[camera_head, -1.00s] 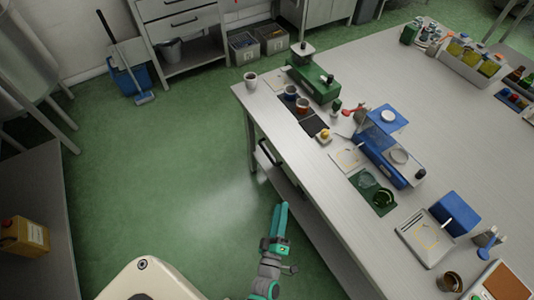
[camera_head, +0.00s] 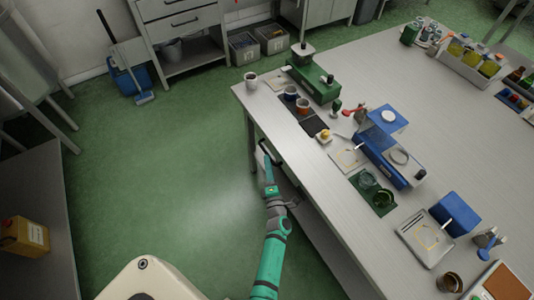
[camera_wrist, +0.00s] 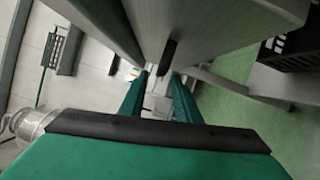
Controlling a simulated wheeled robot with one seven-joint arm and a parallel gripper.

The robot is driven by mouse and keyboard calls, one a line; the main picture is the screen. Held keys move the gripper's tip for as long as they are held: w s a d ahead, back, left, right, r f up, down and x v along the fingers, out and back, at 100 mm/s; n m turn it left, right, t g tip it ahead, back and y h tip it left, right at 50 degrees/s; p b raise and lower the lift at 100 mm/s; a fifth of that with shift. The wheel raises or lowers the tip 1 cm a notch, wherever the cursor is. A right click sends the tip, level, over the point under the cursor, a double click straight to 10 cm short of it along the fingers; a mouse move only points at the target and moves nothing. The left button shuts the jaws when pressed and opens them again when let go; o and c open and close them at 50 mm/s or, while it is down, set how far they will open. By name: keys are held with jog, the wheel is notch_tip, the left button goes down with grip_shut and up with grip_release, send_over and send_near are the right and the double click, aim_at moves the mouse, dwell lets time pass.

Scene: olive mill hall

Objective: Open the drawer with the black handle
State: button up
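The black handle (camera_head: 267,149) sits under the left edge of the long grey worktable. In the wrist view the black handle (camera_wrist: 168,56) stands just beyond and between my two green fingertips, below a grey panel. My gripper (camera_head: 268,168) is reaching up to the handle from the front in the head view. In the wrist view my gripper (camera_wrist: 162,74) has its fingers apart, with a gap between them. I cannot tell whether either finger touches the handle. The drawer's front is mostly hidden under the tabletop and behind my gripper.
The worktable (camera_head: 330,190) holds a green machine (camera_head: 314,84), a blue device (camera_head: 380,155), cups and trays. A grey cabinet (camera_head: 180,30) at the back has drawers with dark handles. The green floor (camera_head: 170,180) left of the table is clear. A yellow canister (camera_head: 25,237) stands far left.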

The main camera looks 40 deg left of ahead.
aim_at(266, 153)
jog(key=x, duration=0.6)
jog(key=shift+s, duration=0.1)
grip_shut()
jog(key=shift+d, duration=0.2)
jog(key=shift+s+a, duration=0.1)
jog(key=shift+s, duration=0.05)
